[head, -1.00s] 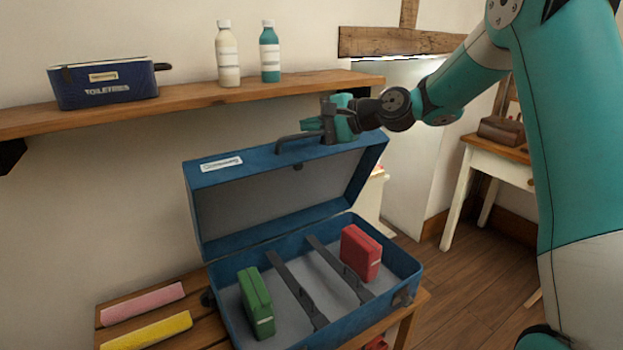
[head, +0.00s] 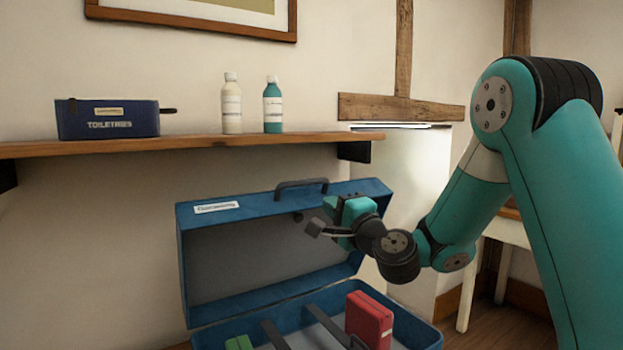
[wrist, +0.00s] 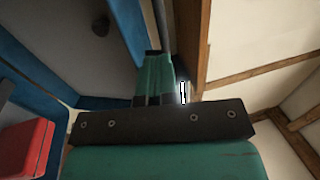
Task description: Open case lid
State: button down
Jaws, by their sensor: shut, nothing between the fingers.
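The blue case (head: 205,335) is open, its lid (head: 186,255) standing up with the grey inside facing me. A dark handle (head: 301,184) is on the lid's top edge, and a white label (head: 216,207) is to its left. My gripper (head: 316,229) is shut and empty. It is in front of the lid's right part, below the handle and apart from it. In the wrist view my shut fingers (wrist: 155,68) point past the blue lid edge. Inside the case are a red box (head: 368,322), also in the wrist view (wrist: 28,148), and a green box (head: 239,343), mostly cut off.
A wooden shelf (head: 200,143) runs above the lid. It holds a dark blue toiletries bag (head: 107,120), a cream bottle (head: 232,106) and a teal bottle (head: 273,106). A white table (head: 497,232) stands at the right behind my arm.

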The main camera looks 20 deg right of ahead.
aim_at(307, 184)
jog(key=p+x, duration=0.5)
jog(key=x, duration=0.2)
jog(key=shift+w+r, duration=0.15)
jog(key=shift+r, duration=0.1)
jog(key=shift+w+f+p, duration=0.1)
jog(key=shift+w+p, duration=0.45)
jog(key=shift+w, duration=0.1)
